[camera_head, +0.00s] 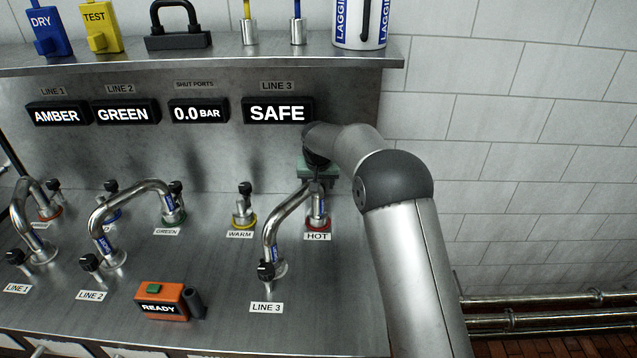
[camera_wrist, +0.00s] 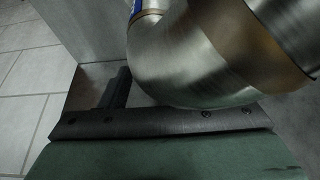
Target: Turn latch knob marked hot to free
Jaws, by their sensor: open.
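The port marked HOT (camera_head: 317,236) has a red ring (camera_head: 319,225) and stands at the right end of the panel. A bent steel pipe (camera_head: 283,215) runs from it to the LINE 3 port. My gripper (camera_head: 317,184) is at the top of the HOT port, and its green body shows behind the pipe. It is open. The latch knob at HOT is hidden or too small to make out there. In the wrist view the steel pipe elbow (camera_wrist: 190,65) fills the upper right, close to my gripper.
The LINE 3 display (camera_head: 278,111) reads SAFE. The WARM port (camera_head: 243,220) stands left of HOT. Another bent pipe (camera_head: 125,205) joins LINE 2 and GREEN. An orange box (camera_head: 162,301) reading READY lies on the front of the panel. A shelf (camera_head: 220,57) overhangs at the back.

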